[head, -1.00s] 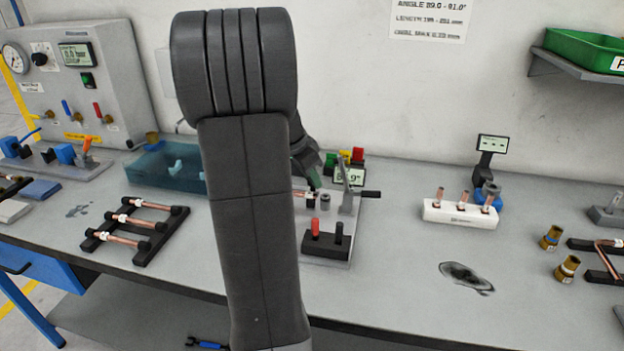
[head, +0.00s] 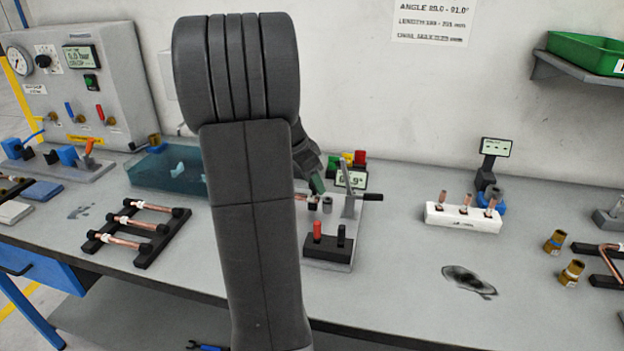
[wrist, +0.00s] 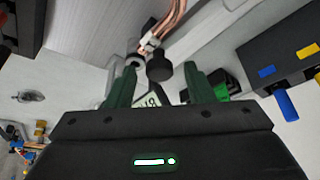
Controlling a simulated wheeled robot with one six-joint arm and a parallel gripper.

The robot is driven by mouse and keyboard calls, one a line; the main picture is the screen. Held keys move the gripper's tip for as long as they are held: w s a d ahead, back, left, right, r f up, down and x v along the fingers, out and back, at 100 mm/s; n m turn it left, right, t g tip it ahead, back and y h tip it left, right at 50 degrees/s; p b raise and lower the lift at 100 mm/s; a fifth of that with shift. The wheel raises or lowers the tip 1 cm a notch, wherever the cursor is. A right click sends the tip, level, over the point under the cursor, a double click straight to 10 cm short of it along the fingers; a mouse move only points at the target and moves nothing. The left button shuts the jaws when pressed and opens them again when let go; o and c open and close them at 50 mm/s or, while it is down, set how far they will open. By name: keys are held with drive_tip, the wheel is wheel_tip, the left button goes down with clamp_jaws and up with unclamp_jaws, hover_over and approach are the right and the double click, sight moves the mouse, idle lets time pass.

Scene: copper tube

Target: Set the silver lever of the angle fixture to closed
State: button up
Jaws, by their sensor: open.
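The angle fixture (head: 338,262) is a light plate on the bench, right of my arm in the head view. Its silver lever (head: 347,203) stands near upright beside a black handle (head: 372,197). My gripper (head: 318,184) is at the fixture's left side, partly hidden behind my arm. In the wrist view my gripper's green fingers (wrist: 160,72) are apart, with a dark round knob (wrist: 160,67) and a silver ring (wrist: 137,61) showing between and beyond them. Contact cannot be told. A copper tube (wrist: 172,24) runs beyond the knob.
A small display (head: 351,179) and coloured blocks (head: 346,159) stand behind the fixture. A black block with red (head: 317,230) and black pegs is at its front. A white tube holder (head: 462,217) stands right; the bench between is mostly clear.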

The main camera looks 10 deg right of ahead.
drive_tip(key=v, duration=1.4)
drive_tip(key=shift+f, duration=0.2)
drive_tip(key=x, duration=1.3)
drive_tip(key=shift+d+f, duration=0.2)
drive_tip(key=shift+f, duration=0.1)
drive_tip(key=shift+w, duration=0.1)
